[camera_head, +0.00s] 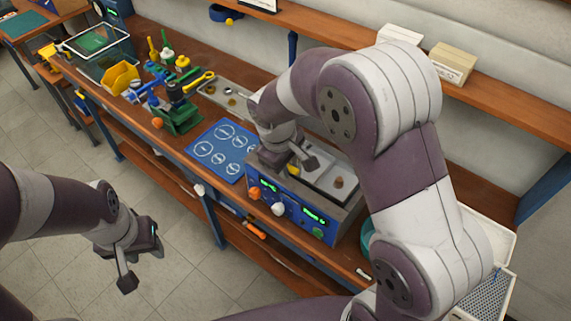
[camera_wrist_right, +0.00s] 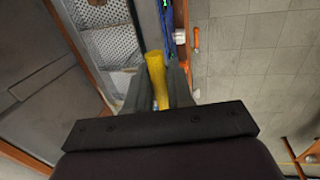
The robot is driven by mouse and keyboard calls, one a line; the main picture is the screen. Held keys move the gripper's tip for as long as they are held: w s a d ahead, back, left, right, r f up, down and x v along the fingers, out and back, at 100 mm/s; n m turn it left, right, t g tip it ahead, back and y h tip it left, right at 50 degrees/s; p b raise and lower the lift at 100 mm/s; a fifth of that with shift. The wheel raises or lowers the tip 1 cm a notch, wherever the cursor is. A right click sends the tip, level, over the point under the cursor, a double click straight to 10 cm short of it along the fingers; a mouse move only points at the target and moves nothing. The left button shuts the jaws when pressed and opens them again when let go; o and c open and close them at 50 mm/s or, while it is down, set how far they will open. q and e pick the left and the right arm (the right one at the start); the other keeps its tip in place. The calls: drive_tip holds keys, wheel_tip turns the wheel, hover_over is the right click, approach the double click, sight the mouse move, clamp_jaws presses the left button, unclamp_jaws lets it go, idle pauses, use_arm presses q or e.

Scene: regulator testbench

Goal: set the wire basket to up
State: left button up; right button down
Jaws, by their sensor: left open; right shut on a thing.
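The wire basket shows mainly by its yellow handle (camera_head: 293,169) at the left end of the blue-fronted bench unit (camera_head: 308,212). My right gripper (camera_head: 298,167) is over that end of the unit. In the right wrist view its jaws (camera_wrist_right: 157,92) are shut on the yellow handle (camera_wrist_right: 156,72), which runs between the fingers. The basket's body is mostly hidden in the head view, so I cannot tell its height in the unit. My left gripper (camera_head: 142,266) is open and empty, in front of the bench over the floor.
A blue mat with white circles (camera_head: 222,150) lies left of the unit. Green and blue tools (camera_head: 178,110) and a yellow bin (camera_head: 119,78) stand farther left. A perforated tray (camera_head: 486,298) is at the right. Boxes (camera_head: 452,64) sit on the shelf above. The floor in front is clear.

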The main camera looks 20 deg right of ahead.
drive_tip(key=c, duration=1.2)
unclamp_jaws()
drive_tip(key=shift+w+r, duration=0.15)
drive_tip(key=shift+r, duration=0.1)
drive_tip(key=shift+c, duration=0.2)
drive_tip(key=shift+o, duration=0.3)
wheel_tip(320, 180, up, 12)
drive_tip(key=s+a+p, duration=0.2)
drive_tip(key=p, duration=0.1)
drive_tip(key=shift+r+p, duration=0.2)
drive_tip(key=shift+p, duration=0.1)
drive_tip(key=shift+w, duration=0.1)
